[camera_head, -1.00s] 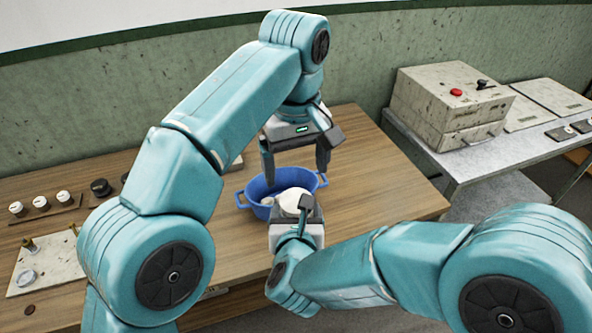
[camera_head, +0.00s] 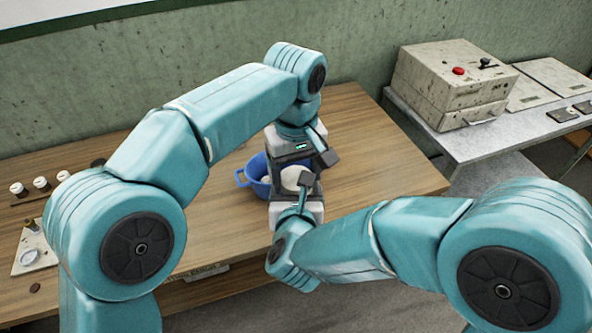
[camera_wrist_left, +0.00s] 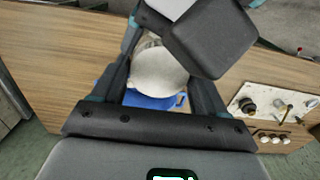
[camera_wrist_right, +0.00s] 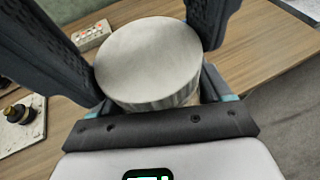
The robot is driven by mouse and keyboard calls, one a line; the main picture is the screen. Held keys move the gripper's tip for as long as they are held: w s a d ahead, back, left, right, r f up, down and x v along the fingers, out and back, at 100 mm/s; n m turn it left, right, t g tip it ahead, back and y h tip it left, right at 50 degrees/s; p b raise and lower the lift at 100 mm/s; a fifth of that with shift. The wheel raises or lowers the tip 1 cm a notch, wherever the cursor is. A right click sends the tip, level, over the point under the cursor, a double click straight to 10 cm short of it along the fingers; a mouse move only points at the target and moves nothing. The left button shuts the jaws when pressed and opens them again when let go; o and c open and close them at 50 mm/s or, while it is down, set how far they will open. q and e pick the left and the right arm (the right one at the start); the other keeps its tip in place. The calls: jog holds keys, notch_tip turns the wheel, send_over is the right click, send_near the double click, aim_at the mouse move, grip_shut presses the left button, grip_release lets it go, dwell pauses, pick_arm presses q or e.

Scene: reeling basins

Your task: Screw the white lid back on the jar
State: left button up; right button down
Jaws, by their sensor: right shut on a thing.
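The round white lid (camera_wrist_right: 150,55) lies flat on top of the jar (camera_wrist_right: 170,101), whose side shows just below the rim in the right wrist view. The threads are hidden, so I cannot tell how tight it is. My right gripper (camera_head: 297,194) is shut on the jar and holds it upright at the near side of the blue basin. My left gripper (camera_head: 293,174) points down from above. Its open fingers stand on either side of the lid, which also shows between them in the left wrist view (camera_wrist_left: 159,72). Any contact between those fingers and the lid is unclear.
The blue basin (camera_head: 252,176) stands on the wooden table (camera_head: 375,160) behind the grippers. Several white knobs (camera_head: 40,183) and a pale board (camera_head: 36,254) are at the left. A control box (camera_head: 450,85) stands on the grey side table. The table's right part is clear.

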pick_arm(q)
jog(key=c, duration=0.7)
jog(key=shift+o, duration=0.2)
jog(key=m, duration=0.6)
jog(key=shift+m, duration=0.3)
jog(key=o, duration=1.2)
jog(key=shift+c, duration=0.2)
jog(key=shift+r, duration=2.25)
